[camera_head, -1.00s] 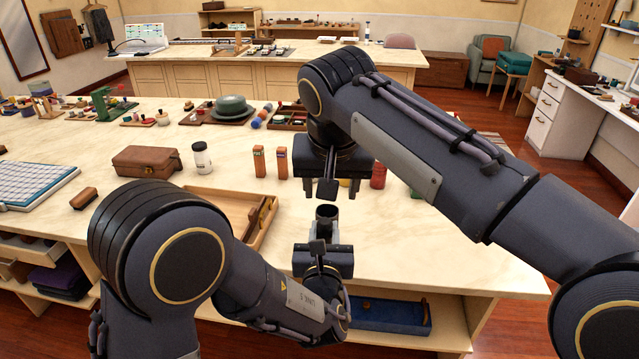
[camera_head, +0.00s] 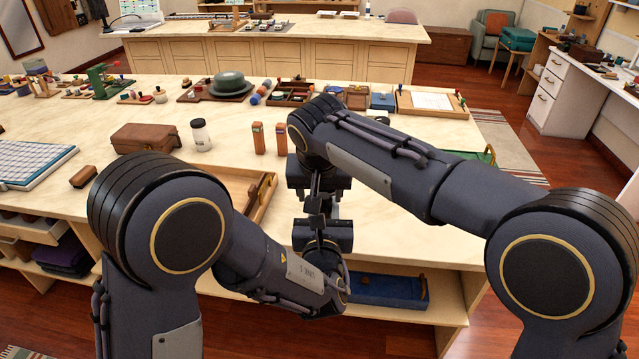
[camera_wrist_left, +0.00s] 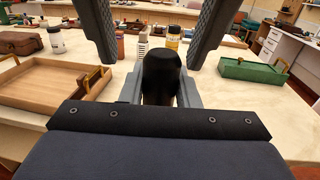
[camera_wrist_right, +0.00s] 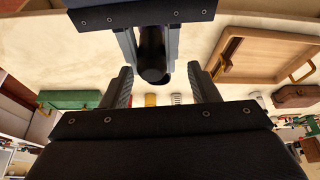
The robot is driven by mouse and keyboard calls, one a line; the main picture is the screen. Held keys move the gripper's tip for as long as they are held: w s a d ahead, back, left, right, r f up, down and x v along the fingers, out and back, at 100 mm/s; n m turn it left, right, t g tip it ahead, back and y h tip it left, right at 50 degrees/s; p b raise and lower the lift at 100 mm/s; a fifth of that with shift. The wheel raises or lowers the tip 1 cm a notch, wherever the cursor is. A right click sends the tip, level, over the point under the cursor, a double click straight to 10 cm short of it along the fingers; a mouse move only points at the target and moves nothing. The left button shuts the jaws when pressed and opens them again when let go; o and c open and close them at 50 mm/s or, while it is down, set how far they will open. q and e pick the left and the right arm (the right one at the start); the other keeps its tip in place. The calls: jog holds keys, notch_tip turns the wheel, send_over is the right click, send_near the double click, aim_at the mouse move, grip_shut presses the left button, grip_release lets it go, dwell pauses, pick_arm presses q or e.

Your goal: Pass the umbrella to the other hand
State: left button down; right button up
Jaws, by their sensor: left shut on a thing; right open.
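The umbrella is a black, rounded cylinder (camera_wrist_left: 162,72) in the left wrist view. My left gripper (camera_head: 322,222) is shut on it, with a grey finger on each side. The right wrist view shows the umbrella's dark round end (camera_wrist_right: 154,66) between the left fingers. My right gripper (camera_wrist_right: 161,84) is open, its textured fingers on either side of the umbrella's end and apart from it. In the head view the right gripper (camera_head: 320,185) is just above the left one, and the umbrella is mostly hidden between them.
Both grippers are over the front edge of a pale worktop (camera_head: 400,235). A wooden tray (camera_head: 262,190) lies close to the left of them, and a green tray (camera_wrist_left: 254,70) to the right. Two orange-brown boxes (camera_head: 258,138), a white jar (camera_head: 200,134) and a brown case (camera_head: 146,138) stand behind.

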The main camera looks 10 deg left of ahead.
jog(key=shift+f, duration=0.1)
pick_arm(q)
jog(key=shift+d, duration=0.15)
pick_arm(e)
jog(key=shift+a, duration=0.15)
jog(key=c, duration=1.1)
pick_arm(q)
jog(key=c, duration=1)
grip_release()
pick_arm(e)
grip_shut()
